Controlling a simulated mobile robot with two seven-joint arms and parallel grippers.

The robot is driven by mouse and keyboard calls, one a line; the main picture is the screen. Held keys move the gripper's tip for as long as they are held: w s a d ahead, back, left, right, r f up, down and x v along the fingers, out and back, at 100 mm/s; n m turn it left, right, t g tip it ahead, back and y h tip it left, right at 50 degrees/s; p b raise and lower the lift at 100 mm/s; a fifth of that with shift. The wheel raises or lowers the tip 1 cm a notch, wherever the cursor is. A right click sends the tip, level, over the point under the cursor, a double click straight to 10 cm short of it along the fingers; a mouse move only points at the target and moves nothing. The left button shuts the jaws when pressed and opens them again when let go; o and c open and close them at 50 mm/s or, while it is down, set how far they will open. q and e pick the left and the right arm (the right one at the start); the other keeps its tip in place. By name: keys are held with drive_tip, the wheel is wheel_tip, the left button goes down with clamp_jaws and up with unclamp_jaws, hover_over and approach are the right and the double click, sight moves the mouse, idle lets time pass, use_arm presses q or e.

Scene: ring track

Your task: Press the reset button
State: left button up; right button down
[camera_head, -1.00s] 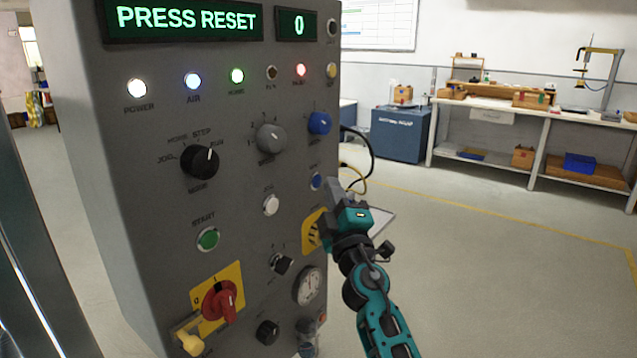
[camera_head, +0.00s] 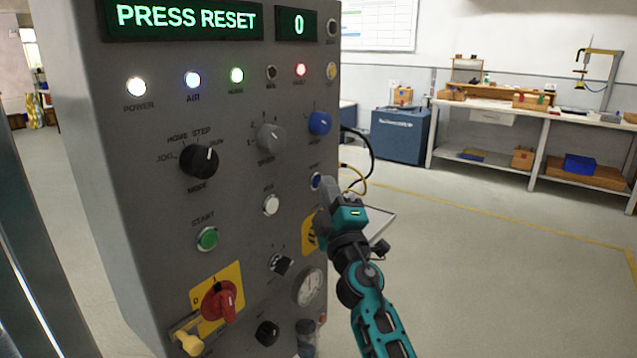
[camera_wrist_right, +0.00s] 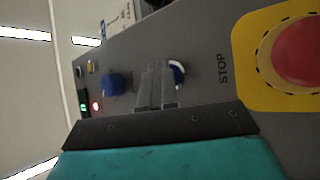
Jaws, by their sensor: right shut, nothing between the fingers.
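The grey control panel (camera_head: 140,230) shows "PRESS RESET" on its green display (camera_head: 183,16). A small blue button with a pale ring (camera_head: 316,180) sits near the panel's right edge; its label is too small to read. It also shows in the right wrist view (camera_wrist_right: 179,72), partly hidden behind the fingers. My right gripper (camera_head: 326,186) is shut and empty, with its fingertips close beside this button. I cannot tell whether they touch it. The fingers also show in the right wrist view (camera_wrist_right: 157,70). My left gripper is not in view.
A red stop button on yellow (camera_wrist_right: 298,52) lies close to my right gripper. A blue knob (camera_head: 319,123) is above the blue button, a white button (camera_head: 271,205) left of it. The red fault-side lamp (camera_head: 301,70) is lit. Open floor lies right of the panel.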

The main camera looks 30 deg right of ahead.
idle(0.6)
drive_tip(key=shift+s+d, duration=0.3)
drive_tip(key=shift+s, duration=0.35)
drive_tip(key=s, duration=0.1)
drive_tip(key=s+d, duration=0.1)
drive_tip(key=s, duration=0.1)
drive_tip(key=s+d+p, duration=0.1)
drive_tip(key=shift+s, duration=0.35)
drive_tip(key=shift+a, duration=0.1)
idle(0.5)
drive_tip(key=s+a+f+m+g+y, duration=0.2)
drive_tip(key=s+a+f+g, duration=0.15)
drive_tip(key=f, duration=0.65)
drive_tip(key=s+a+f+m+g+y, duration=0.25)
drive_tip(key=a+f, duration=0.25)
drive_tip(key=f, duration=0.5)
drive_tip(key=s+a+f+m+g+y, duration=0.3)
drive_tip(key=s+a+f+g+y, duration=0.1)
drive_tip(key=s+a+f, duration=0.6)
drive_tip(key=s+f+g, duration=0.1)
drive_tip(key=s+f, duration=0.2)
drive_tip(key=f, duration=0.1)
drive_tip(key=shift+a+f+m, duration=0.3)
drive_tip(key=shift+m, duration=0.05)
